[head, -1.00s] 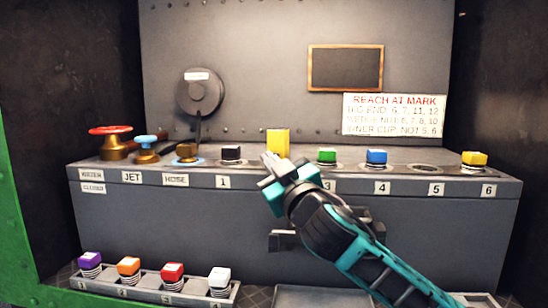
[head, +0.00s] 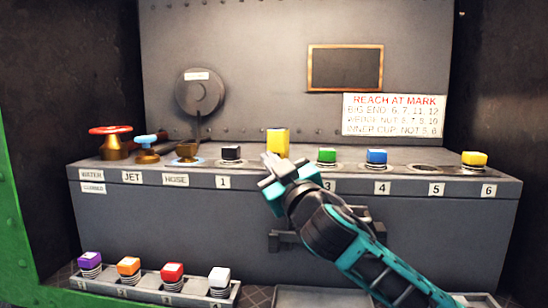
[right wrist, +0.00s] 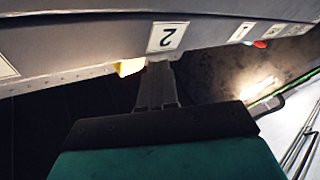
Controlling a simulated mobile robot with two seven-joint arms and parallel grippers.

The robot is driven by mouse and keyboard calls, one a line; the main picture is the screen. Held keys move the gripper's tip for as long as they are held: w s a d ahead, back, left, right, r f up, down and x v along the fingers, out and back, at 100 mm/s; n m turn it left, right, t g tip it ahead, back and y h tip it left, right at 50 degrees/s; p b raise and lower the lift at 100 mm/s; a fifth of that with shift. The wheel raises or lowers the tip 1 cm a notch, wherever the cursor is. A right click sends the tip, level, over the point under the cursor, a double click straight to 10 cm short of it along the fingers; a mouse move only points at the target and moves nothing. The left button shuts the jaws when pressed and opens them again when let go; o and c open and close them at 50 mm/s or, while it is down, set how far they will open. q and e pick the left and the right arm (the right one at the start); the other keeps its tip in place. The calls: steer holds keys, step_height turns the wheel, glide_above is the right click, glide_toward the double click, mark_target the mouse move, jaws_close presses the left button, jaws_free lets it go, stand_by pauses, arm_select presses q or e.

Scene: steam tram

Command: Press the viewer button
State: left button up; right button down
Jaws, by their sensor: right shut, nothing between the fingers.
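No button marked as the viewer's can be read in these views, so I cannot tell which one it is. A ledge (head: 420,182) carries a row of coloured blocks on round seats above numbered labels. A tall yellow block (head: 278,142) stands just beyond my right gripper (head: 270,168). My right gripper is shut and empty at the ledge's front edge, covering the label under that block. In the right wrist view, its fingers (right wrist: 157,82) point at the upside-down label 2 (right wrist: 167,38); whether they touch the ledge is unclear. My left gripper is not in view.
On the ledge stand a red valve wheel (head: 111,131), a blue one (head: 145,140), a black block (head: 231,152), a green block (head: 327,155), a blue block (head: 376,156) and a yellow block (head: 474,158). A lower tray (head: 150,292) holds several blocks. Dark walls flank both sides.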

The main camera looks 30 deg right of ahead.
steer(key=shift+w+d, duration=0.25)
steer(key=shift+d, duration=0.1)
steer(key=shift+w+d, duration=0.3)
steer(key=shift+d, duration=0.05)
stand_by(0.6)
steer(key=shift+s+a, duration=0.1)
steer(key=shift+a, duration=0.05)
steer(key=shift+s+a, duration=0.5)
steer(key=shift+a, duration=0.1)
steer(key=shift+s+a+p, duration=0.3)
steer(key=shift+s+a, duration=0.65)
steer(key=shift+a, duration=0.2)
steer(key=shift+s+a+p, duration=0.3)
steer(key=shift+s+a, duration=0.65)
steer(key=shift+a, duration=0.2)
steer(key=shift+f, duration=0.1)
